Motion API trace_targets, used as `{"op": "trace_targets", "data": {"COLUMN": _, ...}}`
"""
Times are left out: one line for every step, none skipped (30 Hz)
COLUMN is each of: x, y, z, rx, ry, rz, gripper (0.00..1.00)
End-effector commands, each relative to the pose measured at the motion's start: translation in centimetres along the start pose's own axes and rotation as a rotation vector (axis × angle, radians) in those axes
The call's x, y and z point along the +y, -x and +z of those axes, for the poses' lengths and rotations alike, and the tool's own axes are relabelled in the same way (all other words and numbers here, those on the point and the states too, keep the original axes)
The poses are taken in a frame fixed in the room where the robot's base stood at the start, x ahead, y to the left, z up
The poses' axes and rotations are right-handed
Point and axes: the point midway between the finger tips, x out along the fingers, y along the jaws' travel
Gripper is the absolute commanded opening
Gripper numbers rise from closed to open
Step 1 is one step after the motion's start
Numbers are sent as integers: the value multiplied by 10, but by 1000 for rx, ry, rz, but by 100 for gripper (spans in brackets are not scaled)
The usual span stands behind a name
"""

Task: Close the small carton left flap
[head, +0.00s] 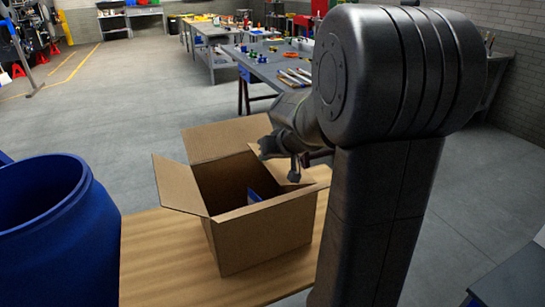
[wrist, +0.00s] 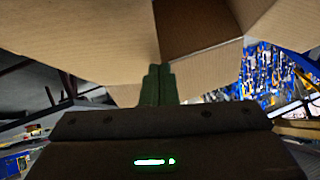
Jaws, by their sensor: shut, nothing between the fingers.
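The small carton (head: 262,238) is an open brown box on a wooden table top. Its flap at picture left (head: 180,187) sticks outward, open. The far flap (head: 226,139) stands up and leans away. The flap at picture right (head: 286,173) is partly hidden by my gripper. A blue item (head: 255,195) shows inside. My gripper (head: 294,174) is over the carton's right side, at the right flap. In the wrist view its two fingers (wrist: 157,84) are together and empty, close beneath cardboard (wrist: 80,40); I cannot tell whether they touch it.
A large blue barrel (head: 55,235) stands at the left, near the carton. The wooden table (head: 165,262) is bare around the carton. Benches with tools (head: 270,65) stand behind, across free grey floor. My arm hides the area right of the carton.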

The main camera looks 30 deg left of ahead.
Motion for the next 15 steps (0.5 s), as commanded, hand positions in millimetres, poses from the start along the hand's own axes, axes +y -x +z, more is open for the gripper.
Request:
{"op": "trace_targets", "data": {"x": -2, "y": -5, "z": 5, "rx": 0, "ry": 24, "rz": 17, "gripper": 0}}
{"op": "trace_targets", "data": {"x": -3, "y": -6, "z": 7, "rx": -1, "ry": 37, "rz": 30, "gripper": 0}}
{"op": "trace_targets", "data": {"x": -3, "y": -8, "z": 8, "rx": 0, "ry": 51, "rz": 45, "gripper": 0}}
{"op": "trace_targets", "data": {"x": -3, "y": -9, "z": 10, "rx": -1, "ry": 55, "rz": 50, "gripper": 0}}
{"op": "trace_targets", "data": {"x": -2, "y": -10, "z": 11, "rx": 0, "ry": 51, "rz": 49, "gripper": 0}}
{"op": "trace_targets", "data": {"x": -2, "y": -12, "z": 12, "rx": 0, "ry": 50, "rz": 49, "gripper": 0}}
{"op": "trace_targets", "data": {"x": -2, "y": -12, "z": 13, "rx": 0, "ry": 49, "rz": 49, "gripper": 0}}
{"op": "trace_targets", "data": {"x": -2, "y": -13, "z": 13, "rx": 0, "ry": 48, "rz": 49, "gripper": 0}}
{"op": "trace_targets", "data": {"x": -3, "y": -14, "z": 14, "rx": 0, "ry": 48, "rz": 48, "gripper": 0}}
{"op": "trace_targets", "data": {"x": -3, "y": -15, "z": 15, "rx": 0, "ry": 48, "rz": 48, "gripper": 0}}
{"op": "trace_targets", "data": {"x": -3, "y": -15, "z": 15, "rx": 0, "ry": 47, "rz": 48, "gripper": 0}}
{"op": "trace_targets", "data": {"x": -3, "y": -16, "z": 16, "rx": -1, "ry": 47, "rz": 48, "gripper": 0}}
{"op": "trace_targets", "data": {"x": -3, "y": -16, "z": 16, "rx": -1, "ry": 47, "rz": 48, "gripper": 0}}
{"op": "trace_targets", "data": {"x": -3, "y": -16, "z": 16, "rx": -1, "ry": 47, "rz": 48, "gripper": 0}}
{"op": "trace_targets", "data": {"x": -3, "y": -16, "z": 16, "rx": -1, "ry": 47, "rz": 48, "gripper": 0}}
